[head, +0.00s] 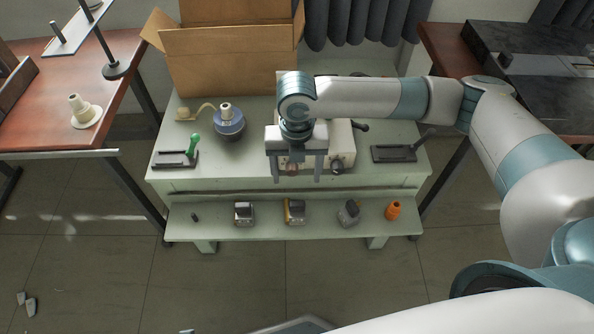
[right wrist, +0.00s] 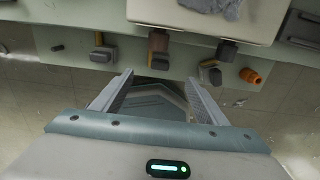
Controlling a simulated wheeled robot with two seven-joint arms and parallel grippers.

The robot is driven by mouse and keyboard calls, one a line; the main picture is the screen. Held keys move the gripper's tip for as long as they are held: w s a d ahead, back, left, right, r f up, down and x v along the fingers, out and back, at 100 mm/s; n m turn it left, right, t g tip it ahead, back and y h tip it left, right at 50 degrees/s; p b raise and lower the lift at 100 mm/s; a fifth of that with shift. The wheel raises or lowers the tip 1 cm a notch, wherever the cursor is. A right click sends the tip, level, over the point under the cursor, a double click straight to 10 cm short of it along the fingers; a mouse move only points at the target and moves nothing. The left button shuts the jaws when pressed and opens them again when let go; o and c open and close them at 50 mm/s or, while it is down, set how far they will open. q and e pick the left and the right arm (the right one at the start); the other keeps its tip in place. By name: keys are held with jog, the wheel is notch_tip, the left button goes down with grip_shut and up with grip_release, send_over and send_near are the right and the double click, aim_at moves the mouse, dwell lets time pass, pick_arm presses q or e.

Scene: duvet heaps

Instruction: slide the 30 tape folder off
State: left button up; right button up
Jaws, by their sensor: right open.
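Several small metal tape folders sit in a row on the low front shelf. In the head view there is a left folder (head: 244,213), a middle folder (head: 294,212) with a brownish side, and a right folder (head: 349,213) set at an angle. I cannot read any number on them. My right gripper (head: 297,178) is open and empty above the table's front edge, pointing down, behind the middle folder. In the right wrist view its fingers (right wrist: 160,80) are spread apart, with the middle folder (right wrist: 159,45) beyond them. My left gripper is not in view.
The pale machine (head: 343,150) is behind my right gripper. A blue spool (head: 229,124) and a cardboard box (head: 230,62) stand farther back.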

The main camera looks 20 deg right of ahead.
aim_at(297, 204)
jog(key=shift+d, duration=0.1)
dwell(0.3)
notch_tip(297, 204, down, 15)
jog(key=shift+f+b, duration=0.2)
jog(key=shift+b, duration=0.2)
jog(key=shift+f, duration=0.9)
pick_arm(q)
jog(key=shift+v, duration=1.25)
pick_arm(e)
jog(key=shift+f, duration=0.1)
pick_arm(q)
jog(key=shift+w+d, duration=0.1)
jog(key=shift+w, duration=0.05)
